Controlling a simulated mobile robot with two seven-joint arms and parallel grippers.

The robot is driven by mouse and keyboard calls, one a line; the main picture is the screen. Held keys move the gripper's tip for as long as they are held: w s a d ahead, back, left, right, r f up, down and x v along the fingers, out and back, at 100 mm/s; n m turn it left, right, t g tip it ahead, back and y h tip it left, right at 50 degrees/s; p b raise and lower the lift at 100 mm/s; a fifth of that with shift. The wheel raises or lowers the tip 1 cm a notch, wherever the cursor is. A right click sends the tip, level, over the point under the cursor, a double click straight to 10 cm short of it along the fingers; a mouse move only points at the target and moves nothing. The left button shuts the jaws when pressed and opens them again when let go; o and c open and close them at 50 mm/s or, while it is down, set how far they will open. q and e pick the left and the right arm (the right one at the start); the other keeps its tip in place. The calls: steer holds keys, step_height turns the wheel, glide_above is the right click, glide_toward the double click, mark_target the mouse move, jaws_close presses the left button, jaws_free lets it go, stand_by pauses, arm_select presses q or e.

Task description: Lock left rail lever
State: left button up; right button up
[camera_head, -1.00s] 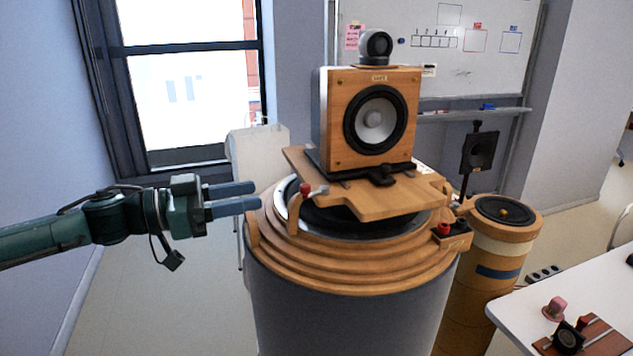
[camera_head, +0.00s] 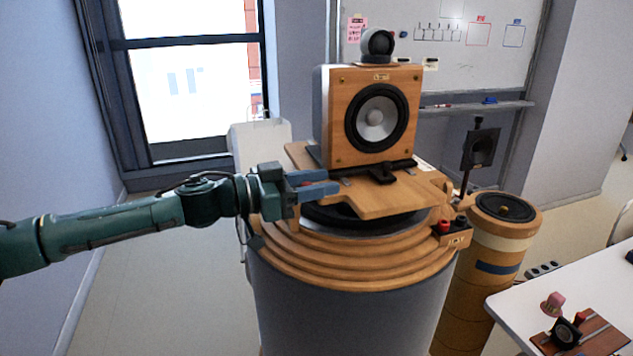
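My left gripper (camera_head: 322,182) reaches in from the left, at the left edge of the wooden platform (camera_head: 400,198) under the speaker. Its two blue fingers are a little apart, at the place of the left rail lever. My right gripper is not in view.
The platform sits on a round stepped wooden base (camera_head: 360,274) on a grey drum (camera_head: 350,318). A red-and-black terminal box (camera_head: 452,236) is at its right. A smaller wooden column (camera_head: 487,262) and a white table (camera_head: 520,300) stand further right. Floor at left is clear.

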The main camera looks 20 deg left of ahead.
arm_select(q)
steer(key=c, duration=0.6)
jaws_close()
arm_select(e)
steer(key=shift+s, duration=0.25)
